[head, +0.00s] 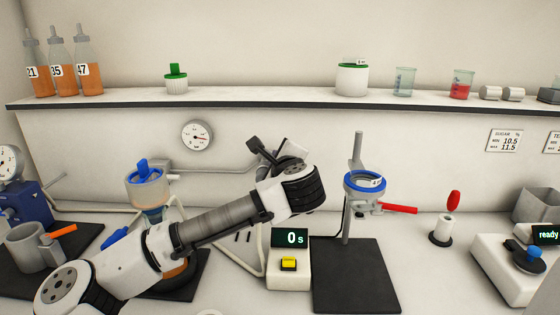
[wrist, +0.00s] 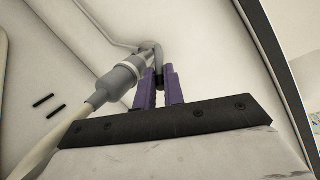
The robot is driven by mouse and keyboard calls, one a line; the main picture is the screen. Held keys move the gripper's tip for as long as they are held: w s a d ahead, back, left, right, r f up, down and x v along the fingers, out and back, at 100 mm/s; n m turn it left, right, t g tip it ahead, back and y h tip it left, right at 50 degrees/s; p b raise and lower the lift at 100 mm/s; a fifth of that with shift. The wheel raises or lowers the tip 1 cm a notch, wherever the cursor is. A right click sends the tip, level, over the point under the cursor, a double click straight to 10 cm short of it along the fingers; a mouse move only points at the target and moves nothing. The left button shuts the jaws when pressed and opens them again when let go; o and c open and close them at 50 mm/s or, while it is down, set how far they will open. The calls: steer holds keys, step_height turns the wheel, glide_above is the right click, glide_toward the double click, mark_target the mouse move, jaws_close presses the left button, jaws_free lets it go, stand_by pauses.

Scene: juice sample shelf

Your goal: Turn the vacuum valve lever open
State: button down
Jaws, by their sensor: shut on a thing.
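In the wrist view my gripper (wrist: 162,82) has its two purple fingers shut at the vacuum valve, close against its right side. The part between them looks like the valve lever, but the fingers hide most of it. A curved grey piece (wrist: 156,50) shows just above the fingertips. The grey valve body (wrist: 117,82) sits to the left, with a metal pipe (wrist: 108,30) entering from above and a pale hose (wrist: 58,142) running down left. In the head view my own arm hides the fingers and the valve. The lever's exact angle cannot be told.
A round gauge (head: 197,137) is on the wall, left of my wrist. A blue-topped vessel (head: 145,185) stands behind my forearm. A timer (head: 290,240) and a ring stand (head: 358,285) are at the right below my wrist. A shelf edge (head: 220,104) runs above.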

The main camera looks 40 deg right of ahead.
steer(key=shift+w+a+m+g+h, duration=0.1)
steer(key=shift+a+m+g+h, duration=0.3)
steer(key=shift+m+h, duration=0.35)
steer(key=shift+w+a+m+g+h, duration=0.1)
steer(key=shift+a+m+g+h, duration=0.15)
steer(key=shift+m+g+h, duration=0.45)
steer(key=shift+t, duration=0.3)
steer(key=c, duration=1.8)
jaws_free()
steer(key=shift+d+n, duration=0.1)
steer(key=shift+n, duration=0.25)
